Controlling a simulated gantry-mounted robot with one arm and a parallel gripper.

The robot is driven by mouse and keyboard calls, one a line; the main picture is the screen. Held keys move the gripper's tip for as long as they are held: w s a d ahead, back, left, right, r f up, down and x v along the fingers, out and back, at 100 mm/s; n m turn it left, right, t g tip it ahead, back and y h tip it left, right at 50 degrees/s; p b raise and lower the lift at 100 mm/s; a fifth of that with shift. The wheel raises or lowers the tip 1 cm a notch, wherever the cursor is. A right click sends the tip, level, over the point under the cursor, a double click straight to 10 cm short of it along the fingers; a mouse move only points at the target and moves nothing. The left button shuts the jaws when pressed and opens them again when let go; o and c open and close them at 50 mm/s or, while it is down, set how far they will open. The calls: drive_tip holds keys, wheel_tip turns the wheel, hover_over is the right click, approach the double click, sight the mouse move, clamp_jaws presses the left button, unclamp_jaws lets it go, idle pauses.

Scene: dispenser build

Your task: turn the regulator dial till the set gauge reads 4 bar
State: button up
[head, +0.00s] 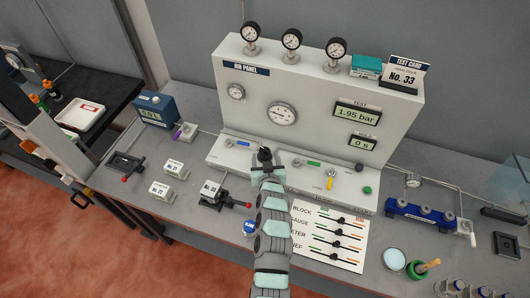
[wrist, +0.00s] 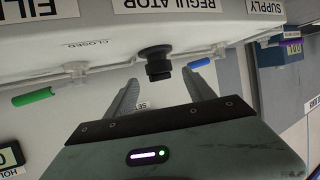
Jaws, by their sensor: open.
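The regulator dial is a black knob (wrist: 157,62) under an upside-down REGULATOR label in the wrist view. In the head view a dark knob (head: 265,153) shows at the tip of my arm, on the air panel's lower ledge. My gripper (wrist: 160,77) is open, with its two fingers to either side and the dial just beyond their tips, apart from both. It also shows in the head view (head: 266,167). The panel face has a small gauge (head: 236,92) and a larger gauge (head: 281,113); their needles are too small to read, and I cannot tell which is the set gauge.
The TEST display (head: 356,114) reads 1.95 bar. A blue tab (wrist: 200,63) and a green tab (wrist: 32,96) flank the dial. A yellow lever (head: 330,180) stands to the right on the ledge. A printed sheet with sliders (head: 330,238) lies in front. Small white blocks (head: 173,169) stand left.

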sight(266, 153)
drive_tip(key=shift+x, duration=1.85)
drive_tip(key=shift+c, duration=0.5)
clamp_jaws()
drive_tip(key=shift+d+f+p, duration=0.1)
drive_tip(key=shift+d+p, duration=0.05)
drive_tip(key=shift+p, duration=0.65)
drive_tip(key=shift+w+d+m+h+p, duration=0.15)
drive_tip(key=shift+w+m+h+p, duration=0.25)
drive_tip(key=shift+p, duration=0.65)
drive_tip(key=c, duration=1.2)
unclamp_jaws()
drive_tip(key=p, duration=0.2)
drive_tip(key=shift+f+m+h+p, duration=0.15)
drive_tip(key=shift+m+h+p, duration=0.15)
drive_tip(key=shift+c, duration=0.2)
drive_tip(key=shift+h+p, duration=0.3)
drive_tip(key=shift+p, duration=0.6)
